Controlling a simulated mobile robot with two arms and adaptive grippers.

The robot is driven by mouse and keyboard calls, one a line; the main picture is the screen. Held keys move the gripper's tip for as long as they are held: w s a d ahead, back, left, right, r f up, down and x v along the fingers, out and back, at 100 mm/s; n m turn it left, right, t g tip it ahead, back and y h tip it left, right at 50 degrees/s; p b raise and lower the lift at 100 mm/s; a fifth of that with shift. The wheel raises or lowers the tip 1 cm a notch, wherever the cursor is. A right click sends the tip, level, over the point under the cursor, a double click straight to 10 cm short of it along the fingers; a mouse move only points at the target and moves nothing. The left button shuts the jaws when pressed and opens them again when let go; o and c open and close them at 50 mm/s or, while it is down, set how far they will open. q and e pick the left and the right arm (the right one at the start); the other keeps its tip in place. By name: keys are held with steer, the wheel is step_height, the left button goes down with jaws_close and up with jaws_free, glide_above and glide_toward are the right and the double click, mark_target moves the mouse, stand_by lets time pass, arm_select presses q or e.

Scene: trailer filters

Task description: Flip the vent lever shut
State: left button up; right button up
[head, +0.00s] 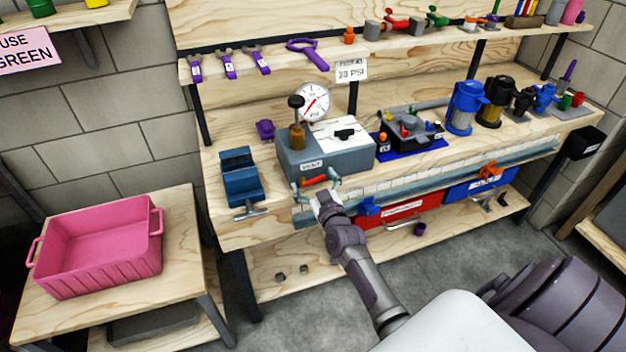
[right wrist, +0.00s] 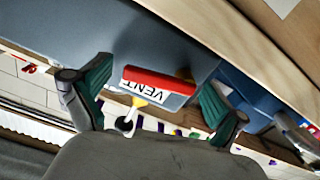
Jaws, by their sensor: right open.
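The grey box with the gauge (head: 345,162) stands on the workbench, with a "VENT" label on its front face. The red vent lever (head: 314,180) sits just below that label and looks roughly horizontal. My right gripper (head: 317,187) is open in front of the lever, one finger to each side of it. In the right wrist view, the red lever (right wrist: 160,80) lies between the two spread green-padded fingers (right wrist: 155,98), apart from both. The white label beside it appears upside down there. My left gripper is not in view.
A blue vise (head: 240,178) stands left of the box. A black-knobbed brass post (head: 297,118) and round gauge (head: 313,101) rise from the box. A black tray of parts (head: 410,132) stands to its right. A pink bin (head: 100,248) sits on the left side table.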

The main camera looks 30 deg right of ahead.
steer(key=shift+w, duration=0.15)
steer(key=shift+c, duration=0.2)
steer(key=c, duration=1.1)
steer(key=shift+f+m, duration=0.2)
steer(key=shift+m, duration=0.5)
steer(key=shift+f+m, duration=0.15)
steer(key=shift+m, duration=0.55)
steer(key=o, duration=1.1)
steer(key=shift+o, duration=0.2)
steer(key=v, duration=1.2)
steer(key=shift+d, duration=0.1)
